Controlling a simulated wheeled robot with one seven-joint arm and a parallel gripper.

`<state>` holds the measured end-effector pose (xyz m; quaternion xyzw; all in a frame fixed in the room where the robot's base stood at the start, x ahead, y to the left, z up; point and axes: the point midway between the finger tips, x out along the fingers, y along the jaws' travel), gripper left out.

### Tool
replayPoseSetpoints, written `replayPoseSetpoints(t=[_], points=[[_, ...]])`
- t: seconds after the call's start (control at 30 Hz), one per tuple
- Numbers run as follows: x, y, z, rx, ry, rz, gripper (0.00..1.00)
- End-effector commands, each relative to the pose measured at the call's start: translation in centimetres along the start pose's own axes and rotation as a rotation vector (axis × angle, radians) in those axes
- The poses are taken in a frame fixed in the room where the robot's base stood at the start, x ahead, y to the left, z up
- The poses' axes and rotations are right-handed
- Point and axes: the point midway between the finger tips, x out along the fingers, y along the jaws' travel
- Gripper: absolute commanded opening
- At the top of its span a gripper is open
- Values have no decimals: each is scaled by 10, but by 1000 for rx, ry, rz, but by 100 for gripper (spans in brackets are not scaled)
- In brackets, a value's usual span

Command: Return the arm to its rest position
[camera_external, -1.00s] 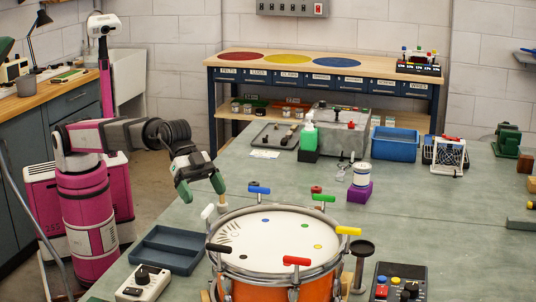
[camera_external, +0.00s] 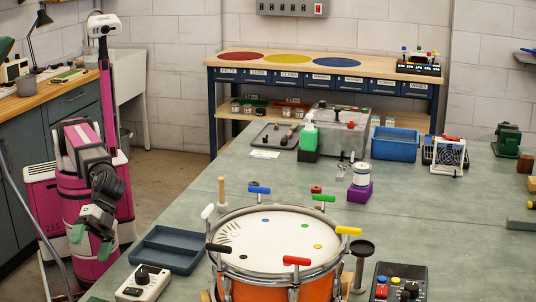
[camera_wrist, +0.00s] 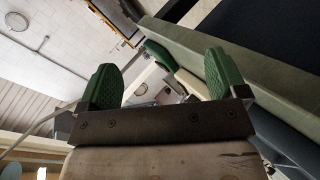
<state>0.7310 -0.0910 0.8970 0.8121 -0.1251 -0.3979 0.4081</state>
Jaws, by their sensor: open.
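My gripper (camera_external: 91,240) hangs at the left of the external view, in front of my pink body and off the bench's left edge. Its green fingertips are apart with nothing between them. The wrist view shows the same open gripper (camera_wrist: 160,88), with both green pads clear. My arm is folded in close to my body. The bench (camera_external: 440,215) lies to the right of my gripper, apart from it.
A blue-grey tray (camera_external: 165,250) and a control box (camera_external: 143,283) are the bench items nearest my gripper. An orange drum (camera_external: 268,287) with coloured tuning keys stands beside them. A side counter (camera_external: 45,85) is at the far left. Floor shows behind the bench.

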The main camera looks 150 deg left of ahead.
Motion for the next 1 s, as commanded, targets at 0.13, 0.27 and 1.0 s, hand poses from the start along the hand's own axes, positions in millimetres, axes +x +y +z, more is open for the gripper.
replayPoseSetpoints(t=[0.13, 0.27, 1.0], points=[[16, -51, 48, 43, -66, -96, 91], [22, -103, 82, 107, -136, -214, 91], [-34, -328, 248, 411, -590, -771, 91]])
